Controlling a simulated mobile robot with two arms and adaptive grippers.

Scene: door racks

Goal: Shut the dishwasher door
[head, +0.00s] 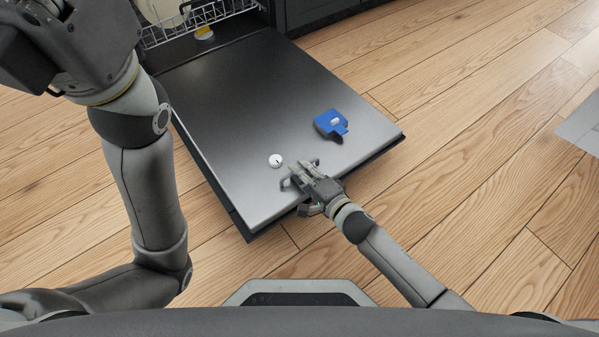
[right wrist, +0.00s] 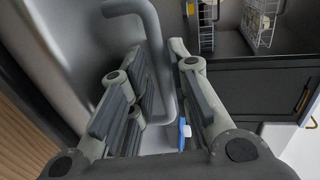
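The dishwasher door (head: 240,95) is folded down, nearly flat above the floor, with its inner face up. It also shows in the right wrist view (right wrist: 75,45). My right gripper (head: 303,176) is over the door's outer edge. In the right wrist view, a bent grey bar handle (right wrist: 153,45) runs between the fingers of this gripper (right wrist: 160,95). The fingers look spread, with room around the bar; whether either touches it is unclear. My left arm shows at the left of the head view, but its gripper is out of frame.
A blue part (head: 332,124) and a small white round part (head: 276,161) are on the door's inner face. A white wire rack (head: 205,20) is in the dishwasher opening at the back. Wooden floor (head: 470,120) is clear to the right.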

